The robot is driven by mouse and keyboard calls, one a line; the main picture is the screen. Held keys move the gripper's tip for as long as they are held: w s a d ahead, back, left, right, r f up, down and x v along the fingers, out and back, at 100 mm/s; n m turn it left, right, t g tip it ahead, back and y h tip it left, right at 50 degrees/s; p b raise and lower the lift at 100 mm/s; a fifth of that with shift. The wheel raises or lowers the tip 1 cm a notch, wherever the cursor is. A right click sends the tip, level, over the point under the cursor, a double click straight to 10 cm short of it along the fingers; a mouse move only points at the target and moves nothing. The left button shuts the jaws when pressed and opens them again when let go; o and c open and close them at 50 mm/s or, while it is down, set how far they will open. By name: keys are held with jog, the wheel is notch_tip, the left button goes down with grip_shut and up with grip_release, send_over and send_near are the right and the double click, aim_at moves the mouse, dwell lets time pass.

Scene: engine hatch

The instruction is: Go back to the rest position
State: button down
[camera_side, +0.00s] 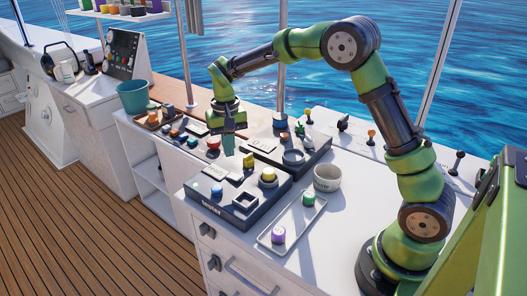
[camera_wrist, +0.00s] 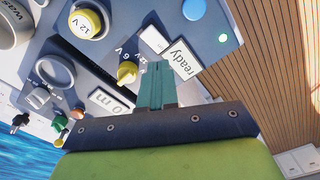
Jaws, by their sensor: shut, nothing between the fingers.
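My gripper (camera_side: 229,143) hangs from the bent green arm above the control panels on the white counter. Its fingers point down, and it is shut and empty. In the wrist view the closed teal fingers (camera_wrist: 157,84) lie over the panel, close to a yellow knob (camera_wrist: 127,72) and a white label reading "ready" (camera_wrist: 182,59). I cannot tell from these views whether the fingertips touch the panel. The near dark panel (camera_side: 238,208) carries a blue knob (camera_side: 216,189) and yellow knobs. A second panel (camera_side: 303,152) with a round ring lies behind it.
A white cup (camera_side: 327,178) and a white tray (camera_side: 292,226) with a purple and a green item stand right of the near panel. Several levers (camera_side: 371,137) rise at the back. A teal bucket (camera_side: 133,97) is at the left. Open air surrounds the gripper's upper side.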

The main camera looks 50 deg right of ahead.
jog(key=shift+r, duration=0.2)
jog(key=shift+s+a+f+n, duration=0.15)
jog(key=shift+s+f, duration=0.05)
jog(key=shift+s, duration=0.3)
jog(key=shift+s+a+f+n, duration=0.1)
jog(key=shift+s+f+n, duration=0.05)
jog(key=shift+s, duration=0.35)
jog(key=s+a+r+t, duration=0.1)
jog(key=s+r+t, duration=0.1)
jog(key=s+r, duration=0.2)
jog(key=s+a+r+n+t+y, duration=0.1)
jog(key=s+r, duration=0.3)
jog(key=s, duration=0.7)
jog(key=s+a+r+t+y, duration=0.1)
jog(key=s+r+t, duration=0.3)
jog(key=s, duration=0.3)
jog(key=shift+s+a+r, duration=0.15)
jog(key=shift+r, duration=0.15)
